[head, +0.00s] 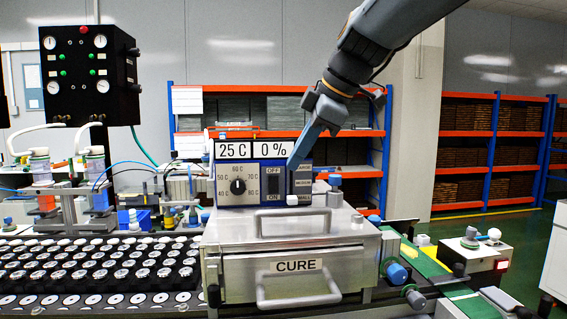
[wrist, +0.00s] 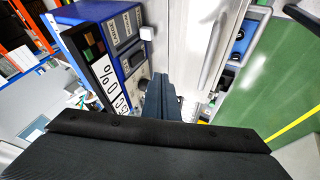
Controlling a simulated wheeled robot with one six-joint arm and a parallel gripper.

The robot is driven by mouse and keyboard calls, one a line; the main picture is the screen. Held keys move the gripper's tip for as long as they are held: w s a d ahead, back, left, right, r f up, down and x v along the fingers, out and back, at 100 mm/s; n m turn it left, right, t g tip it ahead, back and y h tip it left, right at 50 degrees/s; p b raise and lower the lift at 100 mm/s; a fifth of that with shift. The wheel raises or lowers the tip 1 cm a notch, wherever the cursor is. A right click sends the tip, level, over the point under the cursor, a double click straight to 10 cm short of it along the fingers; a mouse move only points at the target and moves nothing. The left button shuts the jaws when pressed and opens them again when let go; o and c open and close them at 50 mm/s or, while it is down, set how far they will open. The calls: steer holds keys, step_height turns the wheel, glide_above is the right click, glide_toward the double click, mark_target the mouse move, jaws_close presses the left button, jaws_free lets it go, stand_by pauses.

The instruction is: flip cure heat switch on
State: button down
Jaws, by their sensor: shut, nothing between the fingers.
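The cure station's control box (head: 225,198) stands on top of the metal CURE unit (head: 345,245). A dark heat switch (head: 272,183) sits on its front, with OFF above and ON below; I cannot tell its position. The displays above read 25 C (head: 233,149) and 0 % (head: 272,148). My gripper (head: 294,163) is shut and empty, its tip pointing down in front of the box, just right of the switch. It partly covers a size panel with small labels. In the wrist view my shut fingers (wrist: 163,95) point toward the box (wrist: 88,35); contact is unclear.
A black temperature dial (head: 238,186) is left of the switch. Two metal handles stick out below, one on the CURE drawer (head: 297,277). A tray of speaker parts (head: 90,270) lies at the left. A knob (head: 335,180) stands right of the box.

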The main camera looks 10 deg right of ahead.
mark_target(279, 184)
steer(key=p+x, duration=0.2)
steer(key=x, duration=0.6)
steer(key=shift+f, duration=0.1)
steer(key=shift+w+f+p, duration=0.25)
steer(key=shift+w+p, duration=0.3)
steer(key=shift+w, duration=0.5)
steer(key=shift+w+f+p, duration=0.2)
steer(key=shift+w+p, duration=0.35)
steer(key=shift+w, duration=0.55)
steer(key=shift+b, duration=0.3)
steer(key=shift+w+f+b, duration=0.3)
steer(key=shift+f+b, duration=0.05)
steer(key=shift+b, duration=0.45)
steer(key=shift+f+b, duration=0.15)
steer(key=shift+b, duration=0.7)
